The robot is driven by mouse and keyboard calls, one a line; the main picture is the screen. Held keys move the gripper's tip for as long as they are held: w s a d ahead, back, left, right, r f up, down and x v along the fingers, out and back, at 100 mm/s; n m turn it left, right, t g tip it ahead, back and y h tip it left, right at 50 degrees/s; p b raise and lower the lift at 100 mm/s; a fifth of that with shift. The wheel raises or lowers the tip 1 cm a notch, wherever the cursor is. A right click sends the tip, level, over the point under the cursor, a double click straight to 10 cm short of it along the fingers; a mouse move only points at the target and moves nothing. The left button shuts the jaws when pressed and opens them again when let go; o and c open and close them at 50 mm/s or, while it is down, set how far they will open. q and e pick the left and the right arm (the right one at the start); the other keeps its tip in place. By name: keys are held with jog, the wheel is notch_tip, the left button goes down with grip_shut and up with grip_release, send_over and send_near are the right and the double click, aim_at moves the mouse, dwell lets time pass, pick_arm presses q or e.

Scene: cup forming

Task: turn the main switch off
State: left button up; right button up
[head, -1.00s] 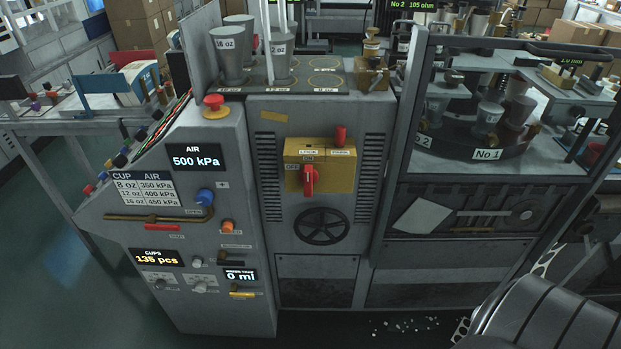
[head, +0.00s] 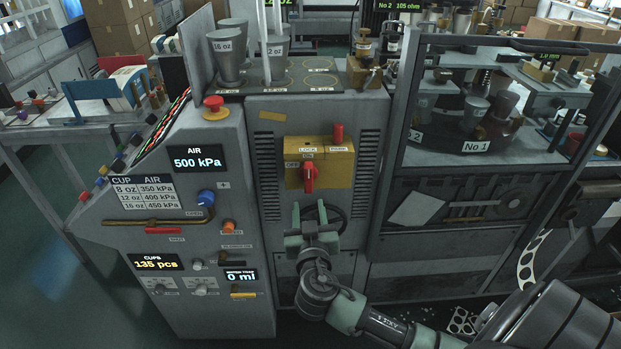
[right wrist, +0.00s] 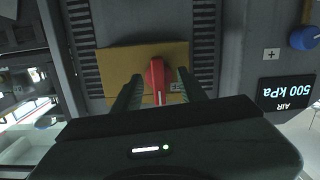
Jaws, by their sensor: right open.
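The main switch is a red rotary handle (head: 309,177) on a yellow plate (head: 339,172) on the front of the grey machine. The handle stands vertical, under the ON label, with OFF marked to its left. My right gripper (head: 317,212) is open and empty below the switch, in front of the black handwheel. In the right wrist view the red handle (right wrist: 156,80) lies between the two open fingers (right wrist: 157,84), ahead of them; whether they touch it cannot be told. My left gripper is not in view.
A red knob (head: 338,133) tops the yellow plate. A red mushroom button (head: 214,104) and a blue knob (head: 206,198) sit on the panel at left. The handwheel (head: 335,215) is partly hidden behind my gripper. A caged turntable (head: 475,130) stands at right.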

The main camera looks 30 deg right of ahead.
aim_at(309, 176)
jog(key=shift+m+t+h, duration=0.3)
jog(key=shift+m+h, duration=0.1)
jog(key=shift+m, duration=0.3)
jog(key=w+d+r+p, duration=0.1)
jog(key=w+d+r, duration=0.1)
jog(key=w+r, duration=0.1)
jog(key=w+d+r+p, duration=0.1)
jog(key=shift+w+d+r+p, duration=0.15)
jog(key=shift+w+r+p, duration=0.2)
jog(key=shift+w+r, duration=0.05)
jog(key=shift+w+d+f, duration=0.15)
jog(key=shift+w+d, duration=0.2)
jog(key=shift+w, duration=0.25)
jog(key=shift+f, duration=0.1)
grip_shut()
